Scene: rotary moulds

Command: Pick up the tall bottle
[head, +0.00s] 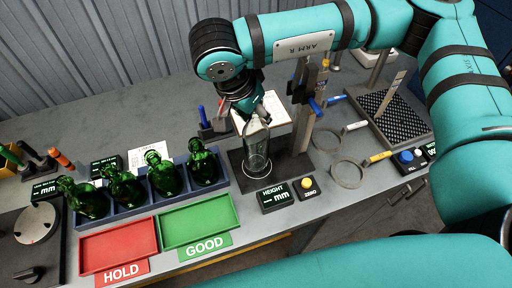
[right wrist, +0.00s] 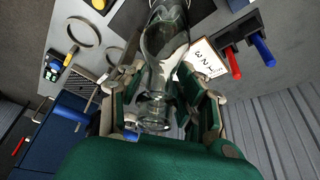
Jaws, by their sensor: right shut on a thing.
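A clear glass bottle (head: 257,158) stands upright on the dark base of the height gauge in the head view. I take it to be the tall bottle. My right gripper (head: 258,113) comes down from above and is shut on its neck. In the right wrist view the clear bottle (right wrist: 166,45) lies between the fingers of the right gripper (right wrist: 165,112). Whether its bottom touches the gauge base is hard to tell. My left gripper is not in view.
Several green bottles (head: 165,175) stand in a blue rack on the left. A red HOLD tray (head: 118,247) and a green GOOD tray (head: 198,221) lie in front. The gauge post (head: 306,105) rises right beside the bottle. Ring gauges (head: 347,174) lie to the right.

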